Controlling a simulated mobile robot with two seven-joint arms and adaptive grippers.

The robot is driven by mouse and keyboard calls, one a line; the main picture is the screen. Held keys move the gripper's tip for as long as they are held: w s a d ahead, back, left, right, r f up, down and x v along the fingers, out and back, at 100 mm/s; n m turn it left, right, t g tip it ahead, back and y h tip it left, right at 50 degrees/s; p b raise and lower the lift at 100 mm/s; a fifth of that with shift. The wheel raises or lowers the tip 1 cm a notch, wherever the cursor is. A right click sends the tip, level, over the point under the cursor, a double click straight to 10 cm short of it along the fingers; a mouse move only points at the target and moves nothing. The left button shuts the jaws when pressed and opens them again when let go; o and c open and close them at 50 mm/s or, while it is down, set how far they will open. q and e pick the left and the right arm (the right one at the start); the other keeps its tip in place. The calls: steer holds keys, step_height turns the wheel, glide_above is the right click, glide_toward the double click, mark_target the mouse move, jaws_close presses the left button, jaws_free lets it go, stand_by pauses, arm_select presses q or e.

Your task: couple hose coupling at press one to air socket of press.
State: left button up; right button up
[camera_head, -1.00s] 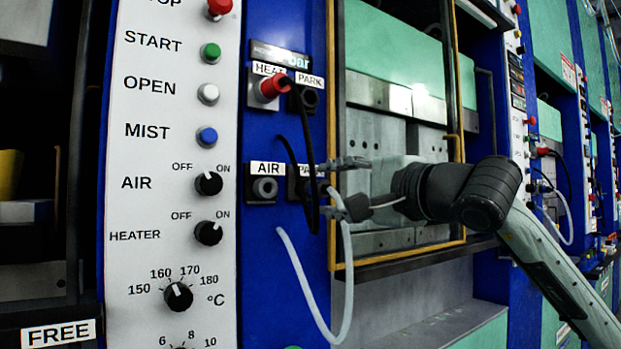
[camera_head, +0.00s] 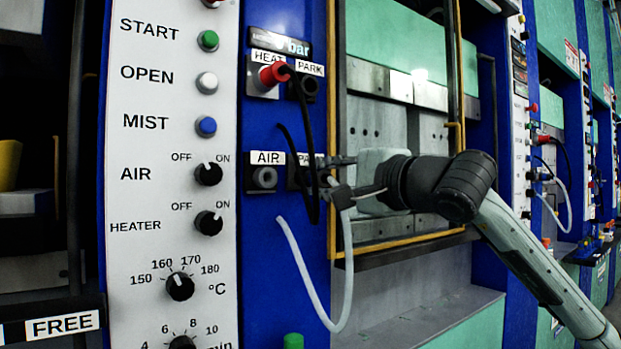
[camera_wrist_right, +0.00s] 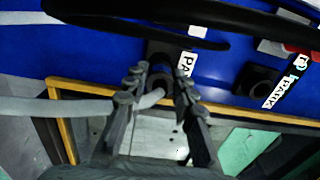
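The air socket (camera_head: 264,178) of the press, under the AIR label, is empty. The lower PARK socket sits just right of it, partly covered by a black cable and my gripper. A pale hose (camera_head: 346,270) loops below. In the right wrist view its end (camera_wrist_right: 150,98) bends up into a dark coupling at the PARK socket, mostly hidden between the fingers. My right gripper (camera_head: 337,178) is at this socket. In the wrist view its fingers (camera_wrist_right: 158,80) stand apart on either side of the coupling, with gaps visible. My left gripper is not in view.
A red plug (camera_head: 274,75) with a black cable sits in the HEAT socket above. The cable hangs close to the gripper. The yellow-framed press opening (camera_head: 400,247) lies behind the right arm. The knob panel (camera_head: 172,250) is to the left.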

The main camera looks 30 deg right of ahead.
mark_target(333, 179)
jaws_close()
steer(key=shift+s, duration=0.15)
steer(key=shift+s+b, duration=0.35)
steer(key=shift+s+d+b, duration=0.1)
steer(key=shift+s+b, duration=0.65)
steer(key=shift+s, duration=0.45)
steer(key=shift+s+b, duration=0.35)
steer(key=shift+s, duration=0.05)
steer(key=shift+s+d+b, duration=0.2)
steer(key=shift+s+b, duration=0.65)
steer(key=shift+s, duration=0.75)
